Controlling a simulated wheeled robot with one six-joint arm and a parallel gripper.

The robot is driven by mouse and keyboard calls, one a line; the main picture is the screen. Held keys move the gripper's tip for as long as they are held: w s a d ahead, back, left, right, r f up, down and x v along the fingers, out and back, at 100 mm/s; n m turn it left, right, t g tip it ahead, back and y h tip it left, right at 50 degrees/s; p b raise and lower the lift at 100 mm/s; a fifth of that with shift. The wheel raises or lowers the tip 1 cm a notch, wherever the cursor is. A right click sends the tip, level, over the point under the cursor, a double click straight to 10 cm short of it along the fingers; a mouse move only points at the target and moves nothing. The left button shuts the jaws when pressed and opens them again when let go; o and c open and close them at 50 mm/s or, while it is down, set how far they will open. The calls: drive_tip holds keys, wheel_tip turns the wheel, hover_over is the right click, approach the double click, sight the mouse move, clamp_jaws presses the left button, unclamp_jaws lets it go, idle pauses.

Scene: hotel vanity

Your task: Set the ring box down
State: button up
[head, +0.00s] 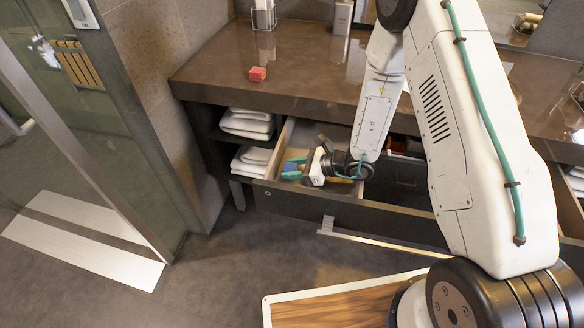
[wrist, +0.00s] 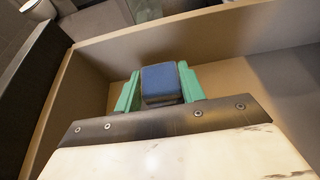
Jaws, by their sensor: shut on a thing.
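The ring box, a small dark blue box (wrist: 161,83), is between the two green fingers of my gripper (wrist: 160,88) in the wrist view. The fingers press on its left and right sides. In the head view my gripper (head: 292,168) reaches into the left part of an open drawer (head: 300,204), with a bit of the blue box (head: 291,167) showing between the fingers. The box is inside the drawer walls, over the drawer's bare brown floor (wrist: 225,80). I cannot tell whether its underside touches the floor.
A red box (head: 257,74) sits on the brown countertop (head: 215,72) above. Folded white towels (head: 248,124) fill the shelves left of the drawer. The drawer's walls stand close around my gripper. Bare drawer floor shows to the right of the box in the wrist view.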

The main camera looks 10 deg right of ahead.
drive_tip(key=shift+f, duration=0.5)
drive_tip(key=o, duration=1)
drive_tip(key=shift+s+f, duration=0.1)
drive_tip(key=shift+s, duration=0.05)
drive_tip(key=shift+c, duration=0.2)
